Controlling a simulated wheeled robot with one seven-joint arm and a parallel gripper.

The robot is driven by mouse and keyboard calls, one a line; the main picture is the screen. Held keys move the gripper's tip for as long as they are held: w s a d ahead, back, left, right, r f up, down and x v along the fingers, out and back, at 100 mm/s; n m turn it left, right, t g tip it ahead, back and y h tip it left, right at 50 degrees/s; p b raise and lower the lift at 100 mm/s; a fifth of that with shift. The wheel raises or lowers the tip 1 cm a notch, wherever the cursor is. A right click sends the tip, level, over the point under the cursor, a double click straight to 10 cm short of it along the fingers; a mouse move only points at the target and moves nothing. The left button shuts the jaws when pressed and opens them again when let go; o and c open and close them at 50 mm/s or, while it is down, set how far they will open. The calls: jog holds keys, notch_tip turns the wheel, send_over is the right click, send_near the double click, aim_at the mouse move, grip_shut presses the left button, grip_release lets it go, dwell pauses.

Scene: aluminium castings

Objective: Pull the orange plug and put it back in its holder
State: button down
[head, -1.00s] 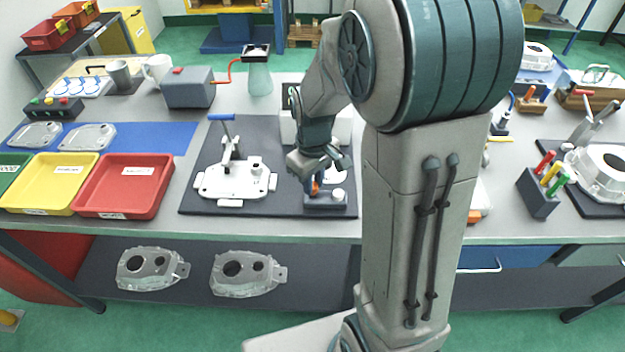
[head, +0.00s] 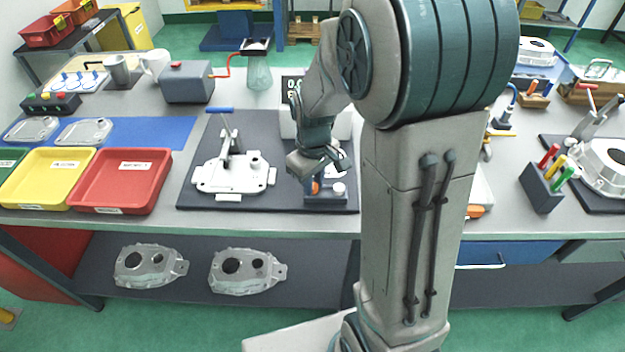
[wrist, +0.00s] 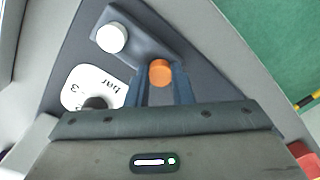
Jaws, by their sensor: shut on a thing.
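The orange plug (wrist: 160,72) shows as a round orange head between the two fingers of my gripper (wrist: 160,88) in the wrist view. My gripper is shut on it. In the head view the plug (head: 315,188) is a small orange spot under my gripper (head: 316,178), at the left part of the dark holder block (head: 325,202). The holder (wrist: 138,32) also carries a white-headed plug (wrist: 111,38), which shows in the head view (head: 339,188) too. I cannot tell whether the orange plug's lower end is inside the holder.
A pale casting (head: 232,178) with a blue-handled clamp lies left on the dark mat (head: 200,201). Red (head: 155,206) and yellow (head: 45,206) trays stand farther left. My arm hides the bench to the right.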

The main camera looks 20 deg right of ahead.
jog(key=c, duration=1.2)
grip_release()
jog(key=shift+f, duration=0.1)
notch_tip(320, 180, up, 14)
jog(key=shift+f, duration=0.1)
jog(key=shift+s+a+f+m+t, duration=0.1)
jog(key=shift+s+f+m+t, duration=0.6)
jog(key=shift+s, duration=1.6)
jog(key=shift+s+d+f+m+t, duration=0.1)
jog(key=shift+s+m+t, duration=0.15)
jog(key=shift+s+m, duration=1.45)
jog(key=shift+s+a+f+m+t, duration=0.1)
jog(key=shift+s+f+m+t, duration=0.3)
jog(key=shift+s, duration=2.45)
